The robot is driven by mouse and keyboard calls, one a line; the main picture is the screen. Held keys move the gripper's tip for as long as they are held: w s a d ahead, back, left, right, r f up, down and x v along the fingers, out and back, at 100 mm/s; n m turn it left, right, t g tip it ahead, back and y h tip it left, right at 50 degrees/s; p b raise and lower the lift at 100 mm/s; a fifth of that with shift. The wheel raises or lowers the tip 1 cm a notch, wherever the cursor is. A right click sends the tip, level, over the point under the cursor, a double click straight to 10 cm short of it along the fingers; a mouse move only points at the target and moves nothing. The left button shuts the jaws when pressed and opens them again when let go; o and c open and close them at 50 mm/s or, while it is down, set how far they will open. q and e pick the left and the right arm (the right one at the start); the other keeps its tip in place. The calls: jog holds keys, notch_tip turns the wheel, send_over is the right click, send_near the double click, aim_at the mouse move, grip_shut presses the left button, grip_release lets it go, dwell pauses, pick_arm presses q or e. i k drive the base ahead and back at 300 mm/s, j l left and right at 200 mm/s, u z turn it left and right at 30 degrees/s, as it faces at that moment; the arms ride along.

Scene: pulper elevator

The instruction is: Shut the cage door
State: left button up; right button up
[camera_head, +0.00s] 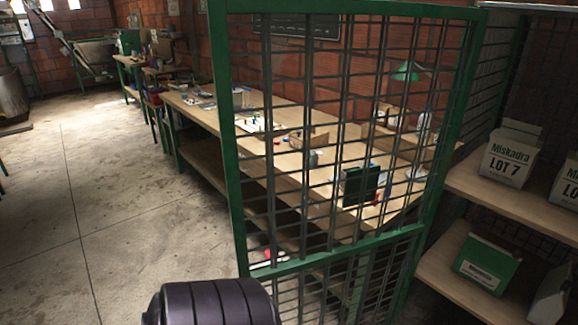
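The cage door (236,190) is a tall green-framed panel of dark bar mesh that fills the middle of the head view. Its left upright stands free over the floor and bench behind it. Its right upright (443,150) is close to the mesh side of the shelf cage. The door stands upright and looks swung out from the cage, with shelves showing open to its right. A green crossbar (345,250) spans its lower part; its bottom edge is out of frame. No latch or handle can be made out. Neither of my grippers shows.
A long wooden workbench (190,104) with small items stands behind the door. At right, a shelf (520,207) holds Miskadra boxes (508,160) and a lower shelf holds a green-and-white box (487,262). The concrete floor (110,220) at left is clear.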

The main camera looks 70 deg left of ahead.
aim_at(359, 184)
jog(key=k+j, duration=0.2)
jog(key=j, duration=0.25)
jog(key=k+j+z, duration=0.1)
jog(key=j, duration=0.3)
jog(key=k+j, duration=0.3)
jog(key=j, duration=0.15)
jog(key=k+j+z, duration=0.15)
jog(key=j, duration=0.25)
jog(key=k+j, duration=0.3)
jog(key=i+j, duration=0.1)
jog(key=j, duration=0.4)
jog(key=i+j+z, duration=0.1)
jog(key=j, duration=0.4)
jog(key=i+j, duration=0.15)
jog(key=j, duration=0.35)
